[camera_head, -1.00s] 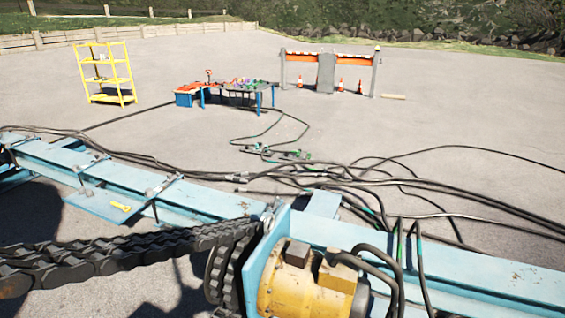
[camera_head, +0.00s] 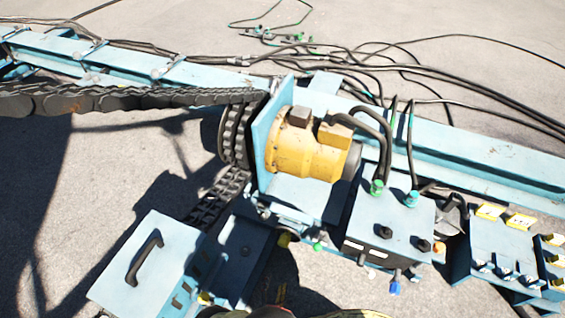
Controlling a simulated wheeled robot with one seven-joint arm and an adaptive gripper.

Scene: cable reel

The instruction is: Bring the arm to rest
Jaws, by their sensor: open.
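Neither my gripper nor a clear stretch of my arm shows in the head view. Something dark and yellowish is cut off at the bottom edge, and I cannot tell what it is. In the middle is a yellow motor (camera_head: 305,148) on a blue mount plate (camera_head: 270,130). A heavy black chain (camera_head: 130,98) runs left from it. A blue box with cable plugs (camera_head: 392,222) stands just right of and below the motor.
A long blue beam (camera_head: 455,150) crosses the view. Black cables (camera_head: 440,72) lie behind it. A blue lid with a black handle (camera_head: 148,262) is at lower left. Blue panels with yellow labels (camera_head: 503,245) are at right. Open pavement (camera_head: 350,20) lies beyond.

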